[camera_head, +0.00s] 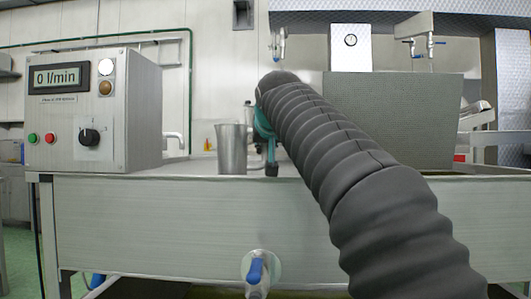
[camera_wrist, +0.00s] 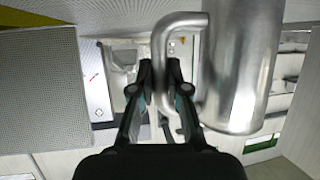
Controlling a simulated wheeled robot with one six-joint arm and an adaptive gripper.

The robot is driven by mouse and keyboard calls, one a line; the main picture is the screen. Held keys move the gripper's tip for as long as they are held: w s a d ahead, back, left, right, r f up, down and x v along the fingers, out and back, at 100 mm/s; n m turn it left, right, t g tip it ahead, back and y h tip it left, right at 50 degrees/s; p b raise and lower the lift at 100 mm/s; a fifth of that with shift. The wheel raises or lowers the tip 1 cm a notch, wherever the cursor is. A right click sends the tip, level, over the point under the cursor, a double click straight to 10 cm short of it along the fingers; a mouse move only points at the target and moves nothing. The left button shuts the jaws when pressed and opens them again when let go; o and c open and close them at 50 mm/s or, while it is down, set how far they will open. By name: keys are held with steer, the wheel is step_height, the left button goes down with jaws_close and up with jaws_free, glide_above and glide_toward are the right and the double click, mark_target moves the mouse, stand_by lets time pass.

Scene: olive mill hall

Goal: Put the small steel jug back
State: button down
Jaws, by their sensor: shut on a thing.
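The small steel jug (camera_head: 232,149) is upright near the front edge of the steel worktop (camera_head: 200,165) in the camera_head view. Whether its base touches the top cannot be told. In the camera_wrist view the jug (camera_wrist: 240,65) is large at upper right, with its bent handle (camera_wrist: 163,50) on its left side. My gripper (camera_wrist: 160,78) is shut on the handle, a fingertip on either side. In the camera_head view my gripper (camera_head: 267,140) shows just right of the jug, partly hidden by my arm's dark ribbed sleeve.
A control box (camera_head: 90,110) reading "0 l/min" stands left of the jug, with a small gap between. A large grey textured block (camera_head: 400,120) stands right, behind my arm. Taps with blue levers (camera_head: 281,45) are on the back wall; another tap (camera_head: 256,270) is on the front panel.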

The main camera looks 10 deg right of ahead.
steer(key=shift+f, duration=0.15)
steer(key=c, duration=1.2)
jaws_free()
steer(key=shift+o, duration=0.2)
steer(key=shift+s+r, duration=0.1)
steer(key=shift+r, duration=0.15)
steer(key=v, duration=1.1)
steer(key=shift+s, duration=0.35)
steer(key=shift+r, duration=0.1)
